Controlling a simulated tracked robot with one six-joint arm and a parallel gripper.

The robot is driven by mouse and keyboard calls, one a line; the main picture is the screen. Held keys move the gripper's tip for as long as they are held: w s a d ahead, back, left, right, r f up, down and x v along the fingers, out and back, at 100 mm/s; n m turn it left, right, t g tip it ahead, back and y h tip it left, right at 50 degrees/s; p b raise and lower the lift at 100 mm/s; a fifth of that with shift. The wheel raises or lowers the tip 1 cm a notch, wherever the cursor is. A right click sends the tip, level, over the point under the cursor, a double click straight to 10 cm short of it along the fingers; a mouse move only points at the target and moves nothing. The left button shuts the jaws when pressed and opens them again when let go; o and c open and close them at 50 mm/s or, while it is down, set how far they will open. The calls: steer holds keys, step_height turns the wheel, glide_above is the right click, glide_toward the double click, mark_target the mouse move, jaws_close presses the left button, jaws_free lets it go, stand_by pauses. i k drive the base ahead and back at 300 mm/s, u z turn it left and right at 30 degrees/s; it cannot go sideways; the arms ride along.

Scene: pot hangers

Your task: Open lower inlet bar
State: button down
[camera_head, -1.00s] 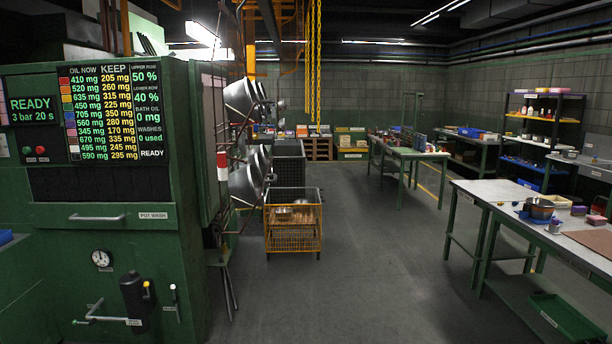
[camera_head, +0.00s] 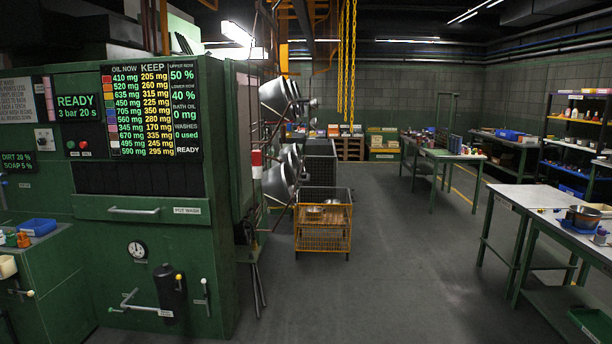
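A green pot-wash machine (camera_head: 225,215) stands at the left. Low on its front are a pale bent bar (camera_head: 146,308) with a small label, a dark cylinder (camera_head: 165,285) with a yellow-tipped knob, and a thin upright lever (camera_head: 206,298). A horizontal handle (camera_head: 133,211) is higher up, beside a POT WASH label. The small labels are too small to read, so I cannot tell which part is the lower inlet bar. My gripper is not in view.
A display (camera_head: 150,110) on the machine reads READY. Metal pots (camera_head: 280,180) hang beside it, and an orange wire cart (camera_head: 322,230) stands nearby. A worktable (camera_head: 520,198) is at right. The grey floor (camera_head: 400,270) between is clear.

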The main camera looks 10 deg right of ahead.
mark_target(307, 175)
steer(key=z, duration=1.75)
steer(key=i, duration=1.65)
steer(key=u, duration=1.15)
